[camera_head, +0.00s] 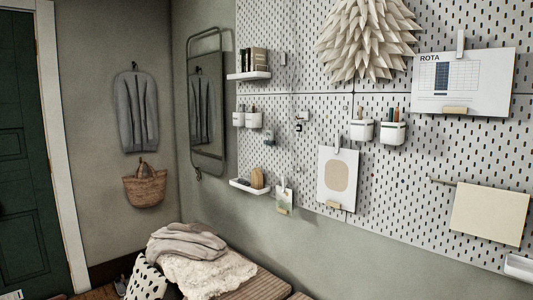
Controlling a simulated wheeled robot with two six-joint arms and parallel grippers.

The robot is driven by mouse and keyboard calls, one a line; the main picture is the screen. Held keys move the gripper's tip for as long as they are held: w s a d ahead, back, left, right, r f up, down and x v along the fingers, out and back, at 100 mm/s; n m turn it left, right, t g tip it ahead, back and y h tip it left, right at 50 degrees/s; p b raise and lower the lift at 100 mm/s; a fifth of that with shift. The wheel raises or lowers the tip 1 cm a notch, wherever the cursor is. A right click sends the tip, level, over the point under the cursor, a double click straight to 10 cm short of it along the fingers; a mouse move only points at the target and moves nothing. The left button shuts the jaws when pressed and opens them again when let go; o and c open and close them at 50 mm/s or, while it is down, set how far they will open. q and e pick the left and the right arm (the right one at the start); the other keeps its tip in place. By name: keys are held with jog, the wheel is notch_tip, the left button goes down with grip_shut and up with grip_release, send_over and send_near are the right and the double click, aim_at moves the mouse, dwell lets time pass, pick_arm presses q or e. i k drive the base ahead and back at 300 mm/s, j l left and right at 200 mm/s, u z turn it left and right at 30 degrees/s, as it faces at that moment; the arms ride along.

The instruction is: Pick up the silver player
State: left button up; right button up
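I cannot make out a silver player in the head view. A small shelf (250,189) on the pegboard holds a tan upright object (257,178) and a small dark item beside it, too small to identify. A small dark object (298,125) hangs higher on the pegboard, also unclear. Neither of my grippers shows in this view.
A white pegboard (300,165) carries white cups (362,130), papers and a book shelf (249,76). Below it is a bench (262,288) with blankets (205,272) and a spotted cushion (147,282). A basket (145,186) and mirror (207,110) hang left; a green door (28,160) stands far left.

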aim_at(269, 133)
jog(key=i, duration=0.7)
jog(key=z, duration=1.05)
jog(key=i+j+z, duration=0.15)
jog(key=i+j, duration=0.45)
jog(key=i+j+z, duration=0.15)
jog(key=i+j, duration=0.35)
jog(key=j, duration=0.2)
